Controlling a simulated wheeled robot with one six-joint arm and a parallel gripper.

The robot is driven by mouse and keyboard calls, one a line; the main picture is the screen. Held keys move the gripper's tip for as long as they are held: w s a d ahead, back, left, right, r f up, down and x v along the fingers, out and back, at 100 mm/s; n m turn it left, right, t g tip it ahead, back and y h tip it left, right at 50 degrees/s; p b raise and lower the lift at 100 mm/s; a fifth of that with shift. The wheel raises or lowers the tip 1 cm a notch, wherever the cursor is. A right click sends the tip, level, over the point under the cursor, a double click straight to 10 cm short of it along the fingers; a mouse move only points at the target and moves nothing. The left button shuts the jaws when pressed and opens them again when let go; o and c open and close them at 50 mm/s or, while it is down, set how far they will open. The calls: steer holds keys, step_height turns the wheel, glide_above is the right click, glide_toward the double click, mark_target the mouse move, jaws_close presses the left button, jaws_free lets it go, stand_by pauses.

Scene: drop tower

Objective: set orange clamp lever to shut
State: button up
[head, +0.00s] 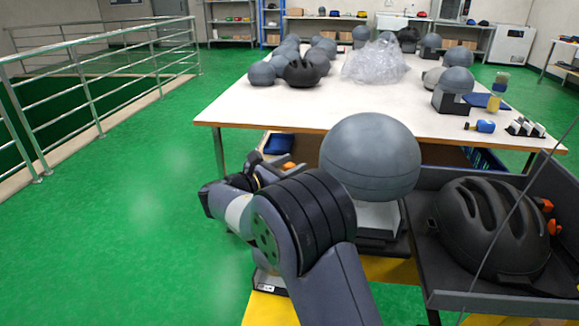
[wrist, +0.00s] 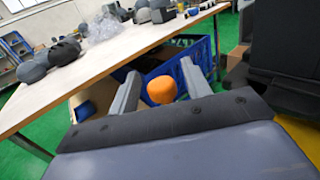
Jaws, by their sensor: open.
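An orange rounded knob, which looks like the end of the orange clamp lever (wrist: 161,90), shows between my fingers in the wrist view. It also shows as a small orange patch by my gripper in the head view (head: 289,166). My gripper (wrist: 160,70) is open, with one grey finger on each side of the knob. I cannot tell whether either finger touches it. The lever's arm and base are hidden, so its angle is unclear. In the head view my gripper (head: 278,168) is partly hidden by my own wrist.
A grey dome headform (head: 370,150) stands right of my arm. Further right, a black helmet (head: 490,230) lies in a dark tray (head: 455,300), with orange parts (head: 553,227) at its side. A white table (head: 300,105) with headforms lies beyond. Green floor at left is clear up to a railing (head: 90,100).

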steer(key=shift+c, duration=0.3)
jaws_close()
stand_by(0.3)
